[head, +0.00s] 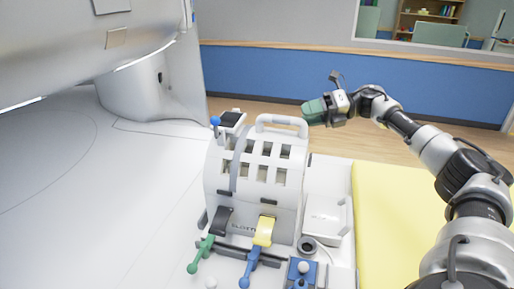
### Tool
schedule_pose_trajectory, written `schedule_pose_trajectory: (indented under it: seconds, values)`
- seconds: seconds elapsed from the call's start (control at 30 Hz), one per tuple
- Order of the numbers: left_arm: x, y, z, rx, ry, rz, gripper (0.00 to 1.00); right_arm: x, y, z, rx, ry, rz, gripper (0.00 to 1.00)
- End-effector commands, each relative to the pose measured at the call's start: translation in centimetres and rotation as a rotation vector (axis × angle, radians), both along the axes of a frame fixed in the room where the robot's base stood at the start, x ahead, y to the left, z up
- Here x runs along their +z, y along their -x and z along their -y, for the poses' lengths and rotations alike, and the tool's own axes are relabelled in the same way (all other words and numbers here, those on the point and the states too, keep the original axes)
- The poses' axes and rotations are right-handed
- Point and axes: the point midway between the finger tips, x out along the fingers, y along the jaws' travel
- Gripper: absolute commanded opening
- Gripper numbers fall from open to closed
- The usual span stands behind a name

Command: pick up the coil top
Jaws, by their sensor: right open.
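The coil top (265,165) is a white curved shell with rows of rectangular openings and a raised handle (283,121) at its far upper edge. It sits upright in the middle of the head view. Black and yellow latches (264,231) show at its near side. My right gripper (314,110) is open, just right of the handle and apart from it in the picture. Its fingers look dark green and small, and nothing shows between them. My left gripper is not in view.
A large white scanner (90,45) fills the left, with a white table surface (110,230) below. Green and blue levers (201,255) stick out in front of the coil. A white tray (325,215) and a yellow pad (385,220) lie to the right. Wooden floor is behind.

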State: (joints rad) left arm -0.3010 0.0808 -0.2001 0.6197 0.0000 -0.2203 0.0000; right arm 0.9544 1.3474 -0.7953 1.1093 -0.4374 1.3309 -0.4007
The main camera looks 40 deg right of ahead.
Motion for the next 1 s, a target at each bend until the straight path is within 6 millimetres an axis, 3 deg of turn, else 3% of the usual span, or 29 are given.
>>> schedule_pose_trajectory:
  seconds: [0.17,0.3,0.6,0.9,1.0]
  values:
    - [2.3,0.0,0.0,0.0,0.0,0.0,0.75,-0.4,-1.2,-2.2,0.005,-0.001,-0.004,0.43]
    - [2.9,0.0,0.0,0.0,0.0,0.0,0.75,-1.1,-2.2,-3.6,0.003,-0.002,-0.002,0.43]
    - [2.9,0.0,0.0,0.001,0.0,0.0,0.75,-1.5,-2.5,-4.0,0.001,-0.001,0.0,0.43]
    - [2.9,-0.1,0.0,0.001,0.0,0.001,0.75,-1.5,-2.4,-4.0,0.001,0.0,-0.001,0.0]
    - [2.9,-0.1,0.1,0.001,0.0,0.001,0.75,-1.5,-2.4,-4.0,0.0,-0.001,-0.002,0.0]
